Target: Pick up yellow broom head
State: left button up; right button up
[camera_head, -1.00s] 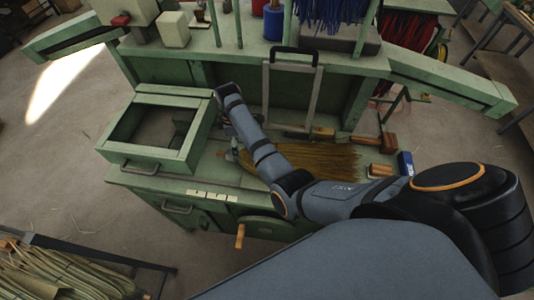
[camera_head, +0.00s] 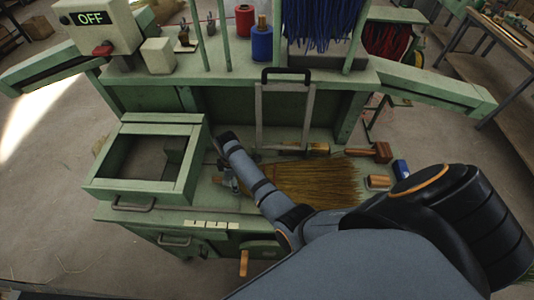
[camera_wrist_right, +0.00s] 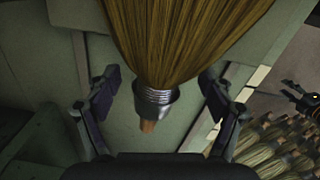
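The yellow broom head (camera_head: 315,181) lies on the green workbench, its bristles fanned toward the right. Its narrow end points left, toward my right gripper (camera_head: 228,182), and is partly hidden by my arm. In the right wrist view the bristles (camera_wrist_right: 185,40) narrow to a silver metal collar (camera_wrist_right: 155,97) with a short wooden stub. My right gripper (camera_wrist_right: 160,85) is open there, with one finger on each side of the neck and a visible gap on both sides. My left gripper is not in view.
A green open-topped box frame (camera_head: 113,187) stands left of the broom head. A metal frame with a black handle (camera_head: 286,75) rises behind it. A wooden-handled tool (camera_head: 380,152) and a blue item (camera_head: 401,169) lie nearby. Straw bundles (camera_wrist_right: 280,150) show at lower right in the wrist view.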

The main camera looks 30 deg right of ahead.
jog(key=shift+s+d+r, duration=0.15)
jog(key=shift+s, duration=0.1)
jog(key=c, duration=0.4)
jog(key=shift+w, duration=0.15)
jog(key=c, duration=0.8)
jog(key=shift+c, duration=0.8)
